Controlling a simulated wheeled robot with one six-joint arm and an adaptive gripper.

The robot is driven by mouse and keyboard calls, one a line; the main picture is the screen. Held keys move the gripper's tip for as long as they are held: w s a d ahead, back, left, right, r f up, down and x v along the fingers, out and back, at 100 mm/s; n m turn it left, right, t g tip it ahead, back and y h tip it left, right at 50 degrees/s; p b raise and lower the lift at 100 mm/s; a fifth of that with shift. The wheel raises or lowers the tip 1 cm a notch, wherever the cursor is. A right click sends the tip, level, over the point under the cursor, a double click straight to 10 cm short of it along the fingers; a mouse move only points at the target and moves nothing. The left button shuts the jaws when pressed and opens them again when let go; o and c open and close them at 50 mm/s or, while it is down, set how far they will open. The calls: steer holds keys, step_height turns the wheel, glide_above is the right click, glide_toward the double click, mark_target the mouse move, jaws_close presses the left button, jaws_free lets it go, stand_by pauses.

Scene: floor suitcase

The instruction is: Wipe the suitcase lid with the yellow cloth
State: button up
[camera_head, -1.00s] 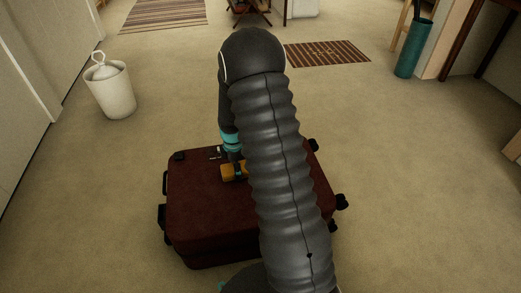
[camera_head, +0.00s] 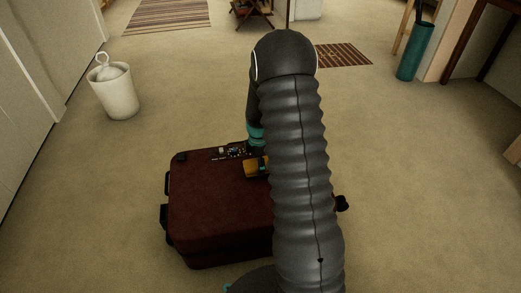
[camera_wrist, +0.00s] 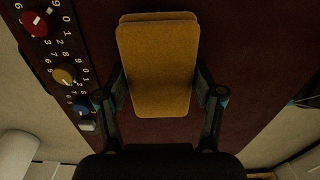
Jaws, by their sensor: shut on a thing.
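The dark red suitcase (camera_head: 215,205) lies flat on the carpet, its right part hidden behind my arm. Its lid (camera_wrist: 255,60) also fills much of the wrist view. The yellow cloth (camera_wrist: 158,65) is a folded, thick pad between my gripper's two fingers (camera_wrist: 160,95). In the head view the cloth (camera_head: 254,168) is low over the lid near its far edge, partly hidden by my arm. My gripper is shut on it. I cannot tell whether the cloth touches the lid.
A lock panel with red, yellow and blue dials (camera_wrist: 64,73) and digits runs along the suitcase's far edge, close to the cloth. A white bin (camera_head: 115,92) stands at the left. A teal cylinder (camera_head: 414,52) stands at the back right.

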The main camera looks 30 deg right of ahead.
steer(key=shift+r+p, duration=1.65)
steer(key=shift+r, duration=1.8)
